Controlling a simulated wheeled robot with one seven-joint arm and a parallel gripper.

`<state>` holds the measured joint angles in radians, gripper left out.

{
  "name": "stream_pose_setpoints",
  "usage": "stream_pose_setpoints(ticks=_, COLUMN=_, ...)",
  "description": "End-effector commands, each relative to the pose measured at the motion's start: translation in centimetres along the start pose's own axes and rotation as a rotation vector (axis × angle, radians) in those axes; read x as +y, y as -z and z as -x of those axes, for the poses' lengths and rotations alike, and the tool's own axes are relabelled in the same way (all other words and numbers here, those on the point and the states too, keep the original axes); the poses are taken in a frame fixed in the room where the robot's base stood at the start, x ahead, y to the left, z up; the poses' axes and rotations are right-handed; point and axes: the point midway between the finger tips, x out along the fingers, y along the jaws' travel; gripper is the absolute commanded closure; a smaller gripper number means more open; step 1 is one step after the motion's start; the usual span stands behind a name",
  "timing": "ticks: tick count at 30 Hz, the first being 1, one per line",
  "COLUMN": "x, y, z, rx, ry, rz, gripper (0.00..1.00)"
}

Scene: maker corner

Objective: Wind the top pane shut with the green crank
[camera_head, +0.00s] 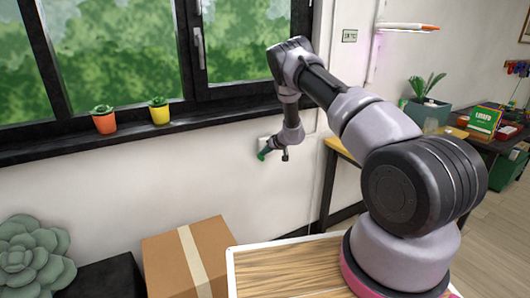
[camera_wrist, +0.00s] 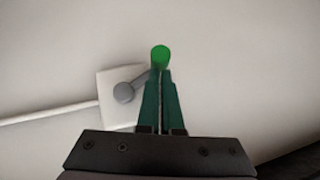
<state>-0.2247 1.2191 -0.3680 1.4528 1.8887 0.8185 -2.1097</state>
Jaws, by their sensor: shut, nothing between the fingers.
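The crank shows in the wrist view as a grey arm (camera_wrist: 134,82) on a white wall plate (camera_wrist: 108,88), with a round green knob (camera_wrist: 160,54) at its end. My gripper (camera_wrist: 160,74) has dark green fingers, shut together with nothing between them. Their tips are just below the knob in the picture; I cannot tell whether they touch it. In the head view my gripper (camera_head: 265,153) is at the wall below the window, by the small white plate (camera_head: 263,142). The window (camera_head: 195,45) has dark frames and a handle; the top pane is not clearly in view.
A dark sill (camera_head: 200,117) holds two potted plants, orange (camera_head: 104,123) and yellow (camera_head: 159,115). A cardboard box (camera_head: 175,266) and a large succulent (camera_head: 30,255) stand below. A pale conduit (camera_wrist: 50,113) runs left from the plate. A desk (camera_head: 470,140) stands at the right.

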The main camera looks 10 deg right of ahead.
Motion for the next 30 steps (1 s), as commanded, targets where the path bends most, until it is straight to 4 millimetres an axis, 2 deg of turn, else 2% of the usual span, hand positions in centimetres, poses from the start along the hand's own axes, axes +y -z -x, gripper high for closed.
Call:
stream_pose_setpoints(ticks=13, x=0.0, y=-1.1, z=-1.1, rx=-0.003, ry=0.004, rz=-0.001, gripper=1.00)
stream_pose_setpoints(ticks=30, x=-0.1, y=-1.5, z=-1.3, rx=-0.006, ry=0.007, rz=-0.001, gripper=1.00)
